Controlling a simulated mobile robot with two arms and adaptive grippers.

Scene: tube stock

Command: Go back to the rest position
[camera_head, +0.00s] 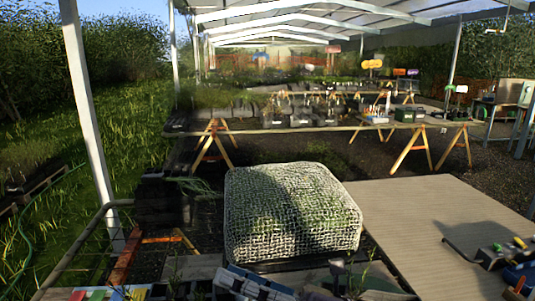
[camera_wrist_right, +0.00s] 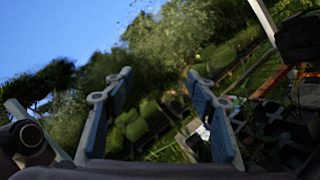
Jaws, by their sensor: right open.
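My right gripper (camera_wrist_right: 159,75) shows in the right wrist view with its two blue-grey fingers spread wide apart. The space between them is empty. I cannot make out my left gripper in either view.
A pale mesh-covered block (camera_head: 290,215) stands in front, beside a flat board (camera_head: 440,225). Coloured tools (camera_head: 500,255) lie at the lower right. A long trestle table (camera_head: 330,130) with pots crosses behind. A white post (camera_head: 88,110) rises on the left.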

